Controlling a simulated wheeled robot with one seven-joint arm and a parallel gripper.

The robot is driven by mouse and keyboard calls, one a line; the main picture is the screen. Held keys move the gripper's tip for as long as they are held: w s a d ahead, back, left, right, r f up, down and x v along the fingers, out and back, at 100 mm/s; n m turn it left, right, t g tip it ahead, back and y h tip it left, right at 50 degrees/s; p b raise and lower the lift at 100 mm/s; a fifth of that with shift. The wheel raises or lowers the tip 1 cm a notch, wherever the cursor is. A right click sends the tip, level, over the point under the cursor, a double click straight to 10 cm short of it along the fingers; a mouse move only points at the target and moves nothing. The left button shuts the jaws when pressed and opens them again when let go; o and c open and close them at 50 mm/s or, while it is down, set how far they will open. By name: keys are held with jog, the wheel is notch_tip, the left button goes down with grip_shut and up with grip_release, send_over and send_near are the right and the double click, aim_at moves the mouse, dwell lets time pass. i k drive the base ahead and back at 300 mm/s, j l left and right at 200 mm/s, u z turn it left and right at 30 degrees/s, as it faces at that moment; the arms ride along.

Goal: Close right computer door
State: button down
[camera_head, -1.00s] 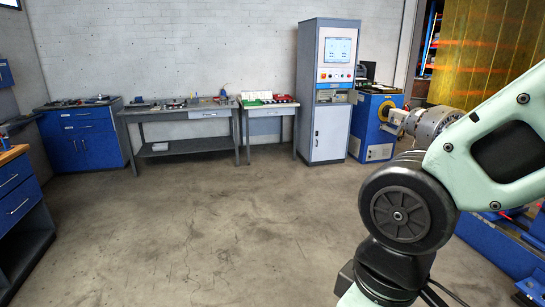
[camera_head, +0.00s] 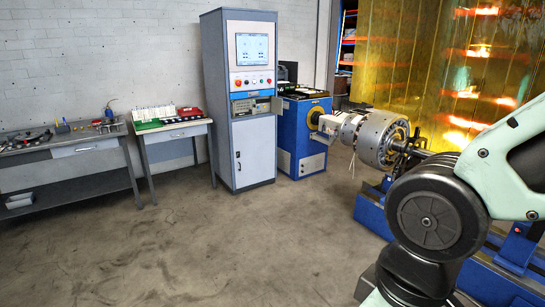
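A tall grey-blue computer cabinet (camera_head: 240,185) stands against the back wall, left of centre. It has a lit screen (camera_head: 252,47) at the top and a row of buttons below it. Under the buttons is a recessed bay (camera_head: 252,105) that looks open, with equipment inside. The lower door (camera_head: 253,150) with a small handle looks shut. My arm crosses the right foreground, well apart from the cabinet. My gripper is out of view.
A blue machine housing (camera_head: 302,130) stands right of the cabinet, with a large metal rotor (camera_head: 375,138) jutting right from it. A small table (camera_head: 176,133) and a workbench (camera_head: 90,148) are on the left. The floor (camera_head: 210,245) before the cabinet is clear. Yellow translucent curtains (camera_head: 420,70) hang behind.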

aim_at(277, 108)
jog(key=i+l+z, duration=0.1)
jog(key=i+z, duration=0.15)
jog(key=i, duration=1)
jog(key=i+j+z, duration=0.2)
jog(key=i, duration=1.05)
jog(key=i+u, duration=0.15)
jog(key=i, duration=0.35)
jog(key=i+u, duration=0.2)
jog(key=i, duration=0.3)
jog(key=i+l+u, duration=0.15)
jog(key=i, duration=0.3)
jog(key=i+l+u, duration=0.15)
jog(key=i, duration=0.35)
jog(key=i+l+u, duration=0.2)
jog(key=i, duration=0.25)
jog(key=i+l+u, duration=0.35)
jog(key=i, duration=0.15)
jog(key=i+l+u, duration=0.35)
jog(key=i, duration=0.15)
jog(key=i+l+u, duration=0.35)
jog(key=i+l, duration=0.05)
jog(key=l, duration=0.1)
